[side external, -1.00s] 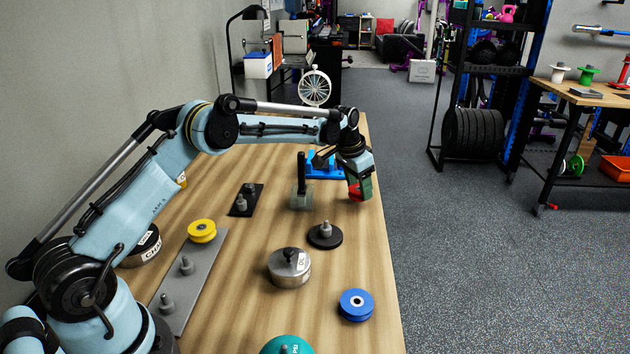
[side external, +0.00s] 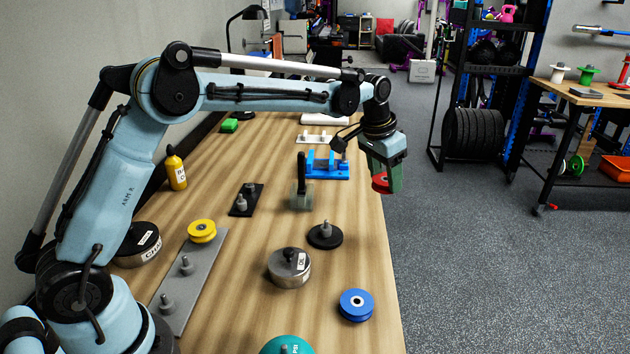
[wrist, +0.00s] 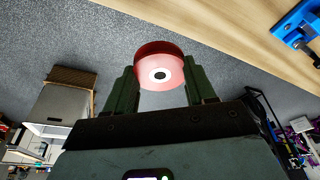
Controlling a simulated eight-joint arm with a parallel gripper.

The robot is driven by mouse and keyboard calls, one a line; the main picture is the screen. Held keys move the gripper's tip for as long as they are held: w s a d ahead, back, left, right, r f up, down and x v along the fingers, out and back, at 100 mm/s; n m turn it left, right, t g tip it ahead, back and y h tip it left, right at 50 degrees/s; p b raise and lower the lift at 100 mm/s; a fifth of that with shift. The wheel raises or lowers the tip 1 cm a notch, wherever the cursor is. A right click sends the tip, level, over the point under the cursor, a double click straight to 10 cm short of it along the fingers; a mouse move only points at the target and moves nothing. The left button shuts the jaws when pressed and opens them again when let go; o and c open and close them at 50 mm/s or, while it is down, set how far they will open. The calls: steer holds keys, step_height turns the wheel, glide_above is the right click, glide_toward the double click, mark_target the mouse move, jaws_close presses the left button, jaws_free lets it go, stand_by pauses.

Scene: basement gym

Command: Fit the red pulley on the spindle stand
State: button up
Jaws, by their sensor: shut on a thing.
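My gripper (side external: 385,172) is shut on the red pulley (side external: 380,184) and holds it up by the table's right edge. In the wrist view the pulley (wrist: 160,58) sits between the two green fingers, its pale face and dark centre hole showing. A round black stand with an upright grey spindle (side external: 325,231) stands bare on the table, nearer the camera and left of my gripper. A black rectangular plate with short grey pegs (side external: 243,201) lies further left. The pulley is well apart from both.
A grey strip (side external: 205,265) carries a yellow pulley (side external: 202,230) and bare pegs. A steel weight (side external: 289,268), a blue pulley (side external: 356,305) and a teal round thing (side external: 287,345) lie nearer. A blue bracket (side external: 328,171) and an upright dark-handled thing (side external: 301,190) stand left of my gripper.

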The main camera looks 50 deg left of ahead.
steer(key=shift+r, duration=1.7)
glide_above(326, 221)
step_height(326, 221, down, 3)
steer(key=shift+s+a+f+m, duration=0.1)
steer(key=shift+s+f+m, duration=0.15)
steer(key=shift+m, duration=0.15)
steer(key=shift+f, duration=0.1)
steer(key=shift+f, duration=2.75)
steer(key=shift+f, duration=1.55)
